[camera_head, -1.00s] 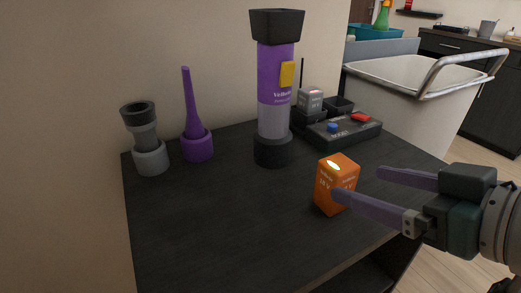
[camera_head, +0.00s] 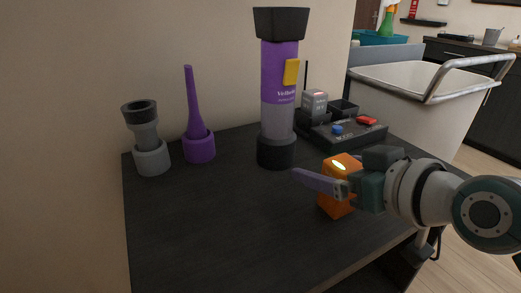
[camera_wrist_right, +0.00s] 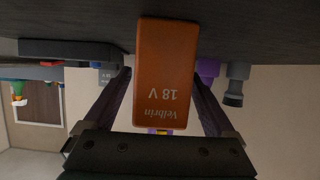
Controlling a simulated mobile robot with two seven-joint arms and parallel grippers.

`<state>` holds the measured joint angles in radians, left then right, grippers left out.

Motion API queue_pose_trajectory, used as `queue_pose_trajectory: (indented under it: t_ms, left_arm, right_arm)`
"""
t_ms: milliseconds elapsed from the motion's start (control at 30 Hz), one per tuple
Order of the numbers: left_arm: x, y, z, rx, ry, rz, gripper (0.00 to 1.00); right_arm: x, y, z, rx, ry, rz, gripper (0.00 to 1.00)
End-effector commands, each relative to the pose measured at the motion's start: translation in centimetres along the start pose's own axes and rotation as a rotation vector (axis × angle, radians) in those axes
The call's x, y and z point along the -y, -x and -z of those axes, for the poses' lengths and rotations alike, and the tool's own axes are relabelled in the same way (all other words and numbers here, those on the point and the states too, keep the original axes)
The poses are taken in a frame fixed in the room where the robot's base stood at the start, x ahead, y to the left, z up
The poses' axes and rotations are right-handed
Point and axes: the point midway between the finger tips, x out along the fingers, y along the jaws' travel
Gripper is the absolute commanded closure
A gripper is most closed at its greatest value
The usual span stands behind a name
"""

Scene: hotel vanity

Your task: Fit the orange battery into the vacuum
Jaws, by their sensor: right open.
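The orange battery (camera_head: 331,201) stands upright on the dark table, with a lit spot on top. My right gripper (camera_head: 322,170) is open around it, not closed on it. In the right wrist view, which is upside down, the battery's lettered face (camera_wrist_right: 163,70) shows between the two purple fingers (camera_wrist_right: 161,80). The purple and grey vacuum (camera_head: 279,80) stands upright behind and left, with a black top, black base and yellow part on its side. The far finger is mostly hidden in the head view. My left gripper is not in view.
A dark charger unit (camera_head: 348,134) with blue and red buttons sits at the back right, with a grey battery (camera_head: 315,103) in it. A purple nozzle (camera_head: 198,130) and a grey nozzle (camera_head: 147,140) stand at left. The table's front left is clear.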

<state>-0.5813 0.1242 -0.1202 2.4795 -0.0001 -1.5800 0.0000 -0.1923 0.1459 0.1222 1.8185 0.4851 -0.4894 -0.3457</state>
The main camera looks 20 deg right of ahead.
Motion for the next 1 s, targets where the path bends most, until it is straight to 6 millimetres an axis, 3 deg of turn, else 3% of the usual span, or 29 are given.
queue_pose_trajectory:
  t_ms: [133,900,1000]
  left_arm:
    - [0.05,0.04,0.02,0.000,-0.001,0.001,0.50]
    - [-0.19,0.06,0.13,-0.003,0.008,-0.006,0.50]
    - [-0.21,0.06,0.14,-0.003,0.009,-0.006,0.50]
  right_arm:
    - [0.01,0.04,0.01,0.000,0.000,0.000,0.10]
    - [-0.01,0.07,0.00,0.001,0.000,0.000,0.97]
    - [-0.01,0.07,0.00,0.001,0.000,0.000,1.00]
